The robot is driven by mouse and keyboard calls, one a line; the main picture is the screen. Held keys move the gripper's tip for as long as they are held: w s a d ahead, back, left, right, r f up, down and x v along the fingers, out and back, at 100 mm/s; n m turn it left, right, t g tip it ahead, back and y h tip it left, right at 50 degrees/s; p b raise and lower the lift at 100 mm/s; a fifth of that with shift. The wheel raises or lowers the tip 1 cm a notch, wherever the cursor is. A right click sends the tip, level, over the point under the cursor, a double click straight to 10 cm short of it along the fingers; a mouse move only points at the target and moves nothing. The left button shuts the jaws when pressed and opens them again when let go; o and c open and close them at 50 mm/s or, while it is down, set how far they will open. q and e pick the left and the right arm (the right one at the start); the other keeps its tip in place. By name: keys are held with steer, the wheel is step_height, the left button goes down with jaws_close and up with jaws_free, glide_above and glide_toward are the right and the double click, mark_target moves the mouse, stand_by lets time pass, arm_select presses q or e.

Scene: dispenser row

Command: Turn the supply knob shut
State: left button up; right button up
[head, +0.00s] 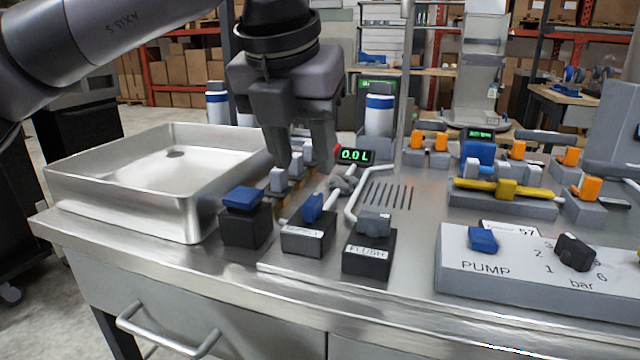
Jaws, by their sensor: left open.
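My left gripper (304,160) points down, open and empty, over the back left part of the steel bench. Below and in front of it is a black box with an upright blue knob (313,207); its white label is too small to read surely. To its right is a black box labelled FLUSH with a grey knob (374,223). To its left is a black box with a blue top (243,198), label not visible. I cannot tell for certain which one is the supply knob. The gripper touches none of them. My right gripper is not in view.
A steel basin (120,207) stands at left. A display (356,156) reads 0.0 L beside pipes and a grey fitting (345,184). A panel (540,287) marked PUMP and bar stands at right, with orange-handled fittings behind.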

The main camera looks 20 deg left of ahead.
mark_target(312, 198)
arm_select(q)
steer(key=b+x, duration=0.1)
steer(key=x, duration=0.5)
steer(key=shift+f, duration=0.4)
steer(key=shift+c, duration=0.3)
jaws_close()
